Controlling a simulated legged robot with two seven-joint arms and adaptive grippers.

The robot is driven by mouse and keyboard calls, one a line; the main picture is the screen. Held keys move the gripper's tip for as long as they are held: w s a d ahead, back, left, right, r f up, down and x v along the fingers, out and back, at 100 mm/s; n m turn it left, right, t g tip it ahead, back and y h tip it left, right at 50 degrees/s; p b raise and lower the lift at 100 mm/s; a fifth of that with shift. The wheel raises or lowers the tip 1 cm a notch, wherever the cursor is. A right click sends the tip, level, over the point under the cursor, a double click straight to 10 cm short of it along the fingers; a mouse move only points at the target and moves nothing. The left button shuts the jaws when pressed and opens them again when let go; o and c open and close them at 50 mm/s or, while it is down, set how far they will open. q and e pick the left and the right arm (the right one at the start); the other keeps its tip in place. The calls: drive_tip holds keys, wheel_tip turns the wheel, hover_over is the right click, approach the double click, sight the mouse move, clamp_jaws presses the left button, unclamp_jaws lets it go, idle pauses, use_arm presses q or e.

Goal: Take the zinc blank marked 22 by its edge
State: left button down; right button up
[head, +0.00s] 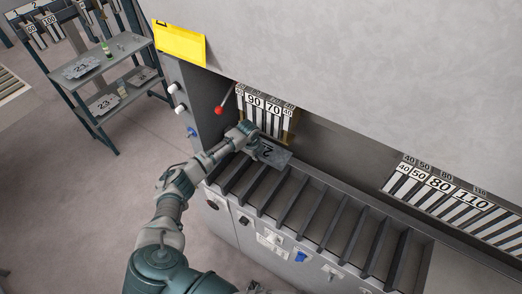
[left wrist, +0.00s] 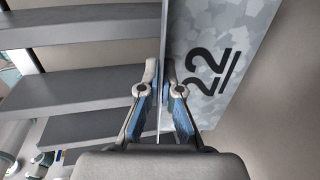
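The zinc blank marked 22 (head: 272,152) is a flat, mottled grey plate at the machine's slatted front shelf. My left gripper (head: 243,133) is at its upper left end in the head view. In the left wrist view the blank (left wrist: 218,50) fills the upper right, its black 22 turned sideways. Its thin long edge runs between the fingers of my left gripper (left wrist: 161,75). The fingertips are close together, one on each side of the plate, and look shut on that edge. My right gripper is not in view.
Dark slats (head: 310,212) cross the shelf. A red-knobbed lever (head: 219,110) and a rack of numbered tools (head: 265,112) stand close behind the gripper. More numbered tools (head: 450,205) are at right. A shelf rack (head: 105,75) holds other marked blanks at upper left. Floor at left is clear.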

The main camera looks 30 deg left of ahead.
use_arm(q)
drive_tip(key=shift+w+r+p, duration=0.35)
drive_tip(key=shift+r+p, duration=0.25)
drive_tip(key=shift+r, duration=0.15)
drive_tip(key=s+r, duration=0.1)
drive_tip(key=s, duration=0.6)
drive_tip(key=shift+r, duration=0.4)
drive_tip(key=shift+s+d, duration=0.1)
drive_tip(key=shift+s, duration=0.1)
